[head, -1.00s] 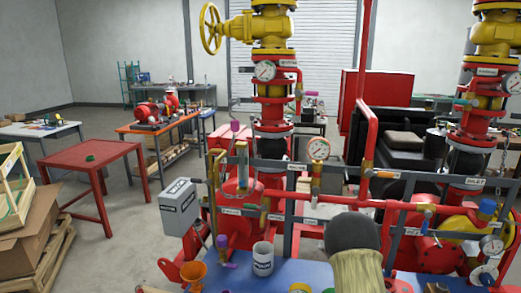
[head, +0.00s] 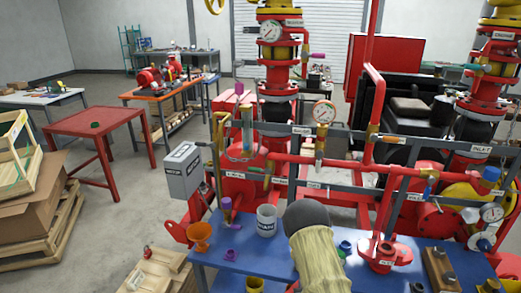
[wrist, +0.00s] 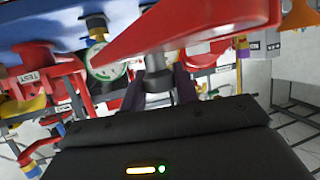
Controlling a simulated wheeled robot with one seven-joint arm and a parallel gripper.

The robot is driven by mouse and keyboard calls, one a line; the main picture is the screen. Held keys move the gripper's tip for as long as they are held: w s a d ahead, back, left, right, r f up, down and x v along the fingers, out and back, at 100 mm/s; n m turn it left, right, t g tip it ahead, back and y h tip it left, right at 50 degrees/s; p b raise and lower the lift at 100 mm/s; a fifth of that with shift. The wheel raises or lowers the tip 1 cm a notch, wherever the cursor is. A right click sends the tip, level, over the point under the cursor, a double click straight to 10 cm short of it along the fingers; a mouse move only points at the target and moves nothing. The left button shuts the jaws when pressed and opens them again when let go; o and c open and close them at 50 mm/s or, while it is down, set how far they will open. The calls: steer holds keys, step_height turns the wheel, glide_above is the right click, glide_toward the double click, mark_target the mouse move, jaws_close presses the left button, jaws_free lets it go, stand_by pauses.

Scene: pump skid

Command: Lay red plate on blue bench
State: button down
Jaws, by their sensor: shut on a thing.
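The red plate (wrist: 190,30) fills the upper middle of the wrist view, close to the camera. My gripper (wrist: 158,88) has its dark fingers closed around a grey cylindrical stub beneath the plate, and appears to hold the plate by it. The blue bench (head: 222,265) lies across the lower part of the head view. A blue surface, likely the bench (wrist: 55,22), shows at the upper left of the wrist view. In the head view my arm hides the gripper and most or all of the plate. I cannot tell whether plate and bench touch.
Bare bench shows left of my arm.

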stand_by(0.3)
steer(key=shift+s+f, duration=1.1)
steer(key=shift+f, duration=0.3)
steer(key=shift+s+f, duration=1.05)
steer(key=shift+f, duration=0.3)
steer(key=shift+w+d, duration=0.1)
steer(key=shift+d, duration=0.1)
